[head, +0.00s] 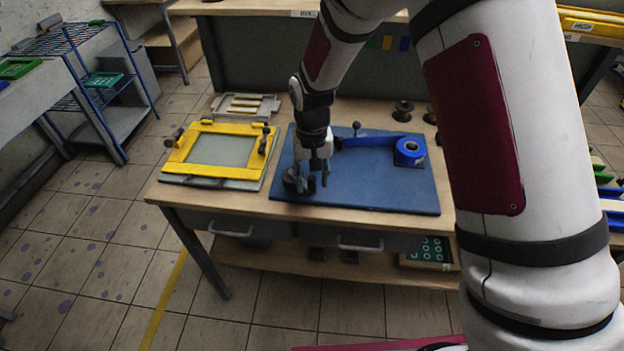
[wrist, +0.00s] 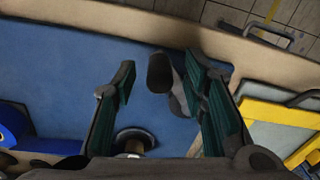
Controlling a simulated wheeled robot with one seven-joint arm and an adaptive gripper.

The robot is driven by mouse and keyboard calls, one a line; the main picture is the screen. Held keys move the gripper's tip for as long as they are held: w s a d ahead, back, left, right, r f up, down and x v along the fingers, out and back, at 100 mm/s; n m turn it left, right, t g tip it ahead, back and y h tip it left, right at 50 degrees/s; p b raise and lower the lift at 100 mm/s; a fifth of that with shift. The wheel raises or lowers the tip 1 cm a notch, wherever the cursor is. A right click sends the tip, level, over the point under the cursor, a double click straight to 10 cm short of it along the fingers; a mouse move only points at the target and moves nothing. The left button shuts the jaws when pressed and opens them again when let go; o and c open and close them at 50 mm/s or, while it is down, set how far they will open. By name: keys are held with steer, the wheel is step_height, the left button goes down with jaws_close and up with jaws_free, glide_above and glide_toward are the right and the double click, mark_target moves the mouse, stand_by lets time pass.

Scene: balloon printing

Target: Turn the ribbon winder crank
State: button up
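The ribbon winder sits on a blue board (head: 375,185), with a dark round part (head: 291,181) at the board's front left. A roll of blue ribbon (head: 408,151) stands at the right, its strip running left behind my gripper. My gripper (head: 318,182) points down over the dark part and partly hides it. In the wrist view my gripper (wrist: 165,82) has its fingers apart. A dark upright knob (wrist: 160,73), seemingly the crank handle, shows between them, nearer the right finger. I cannot tell whether it touches. The blue roll also shows at the left edge (wrist: 12,125).
A yellow-framed screen (head: 220,152) lies left of the board. A short knobbed post (head: 356,128) stands at the board's back edge. Dark spools (head: 402,111) stand behind the board. The board's front right is clear.

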steer(key=shift+f, duration=0.45)
jaws_close()
